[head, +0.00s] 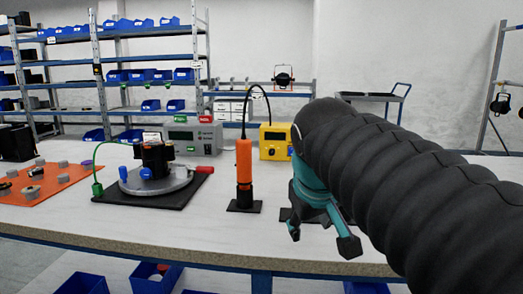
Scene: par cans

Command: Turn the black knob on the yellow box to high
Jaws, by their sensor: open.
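The yellow box (266,151) stands at the back of the table, right of the middle, with a dark display on its front. A small blue spot shows low on its front. Nothing shows between the fingers.
An orange cylinder (244,163) stands upright on a black base, left of my gripper, with a black cable arching to the yellow box. A grey box (203,143) and a round grey fixture (130,182) on a black mat are further left. An orange mat (55,183) holds small parts.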

